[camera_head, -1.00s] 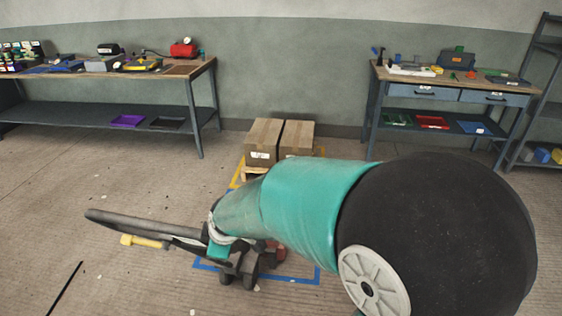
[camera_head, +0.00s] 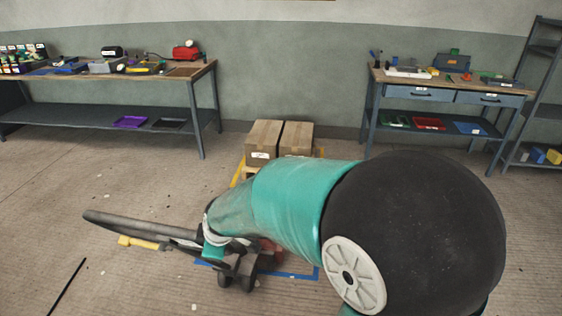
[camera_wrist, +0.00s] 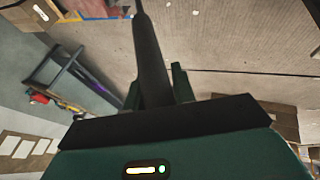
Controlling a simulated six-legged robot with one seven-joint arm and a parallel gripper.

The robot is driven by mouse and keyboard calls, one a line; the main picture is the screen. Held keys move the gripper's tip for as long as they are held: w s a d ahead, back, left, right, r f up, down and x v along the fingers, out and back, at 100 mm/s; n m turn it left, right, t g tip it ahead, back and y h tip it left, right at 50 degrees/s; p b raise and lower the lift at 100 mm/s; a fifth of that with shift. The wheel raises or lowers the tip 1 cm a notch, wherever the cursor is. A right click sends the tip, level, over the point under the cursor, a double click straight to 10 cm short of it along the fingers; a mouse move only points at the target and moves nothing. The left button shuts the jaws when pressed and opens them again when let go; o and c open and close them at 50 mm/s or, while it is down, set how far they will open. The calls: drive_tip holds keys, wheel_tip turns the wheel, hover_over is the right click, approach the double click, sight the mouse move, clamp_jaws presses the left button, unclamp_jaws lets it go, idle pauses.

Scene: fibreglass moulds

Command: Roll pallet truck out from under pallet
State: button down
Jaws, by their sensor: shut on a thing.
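In the wrist view my gripper (camera_wrist: 154,82) is shut on a long dark bar (camera_wrist: 149,38), apparently the pallet truck's handle. The bar runs between its two green fingers towards a red part of the truck (camera_wrist: 97,7) at the top edge. In the head view my gripper (camera_head: 238,268) is low over the floor, and a little of the red pallet truck (camera_head: 271,252) shows behind it. My arm hides most of the truck. The wooden pallet (camera_head: 251,172) carries two brown boxes (camera_head: 264,139) and is partly covered by my arm. Whether the forks are under it cannot be seen.
Blue tape (camera_head: 297,276) and yellow tape (camera_head: 236,180) mark the floor. Workbenches stand at the back left (camera_head: 107,103) and back right (camera_head: 437,106), with a shelf (camera_head: 540,110) at far right. The floor at left is largely open.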

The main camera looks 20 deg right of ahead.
drive_tip(key=shift+d+f, duration=0.15)
drive_tip(key=shift+f, duration=0.25)
drive_tip(key=s+a, duration=0.3)
drive_tip(key=s, duration=0.2)
drive_tip(key=shift+a, duration=0.35)
